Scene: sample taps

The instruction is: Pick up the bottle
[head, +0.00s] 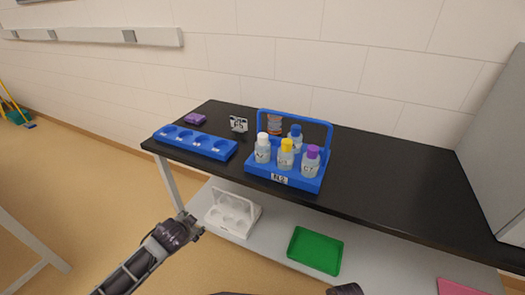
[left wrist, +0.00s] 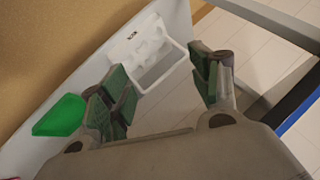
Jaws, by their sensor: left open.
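Several bottles with differently coloured caps stand upright in a blue carrier (head: 284,182) on the black table. The white-capped bottle (head: 262,150), yellow-capped bottle (head: 285,156) and purple-capped bottle (head: 311,163) are in its front row. The blue-capped bottle (head: 295,138) and a bottle with an orange-brown top (head: 274,126) are behind, partly hidden. My left gripper (head: 197,227) is low in front of the table, left of and below the carrier, touching no bottle. In the left wrist view its fingers (left wrist: 165,90) are apart with nothing between them.
A blue rack with round holes (head: 195,143), a purple object (head: 195,119) and a small labelled stand (head: 238,124) are on the table's left. The lower shelf holds a white carrier (head: 232,214) and green tray (head: 315,251).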

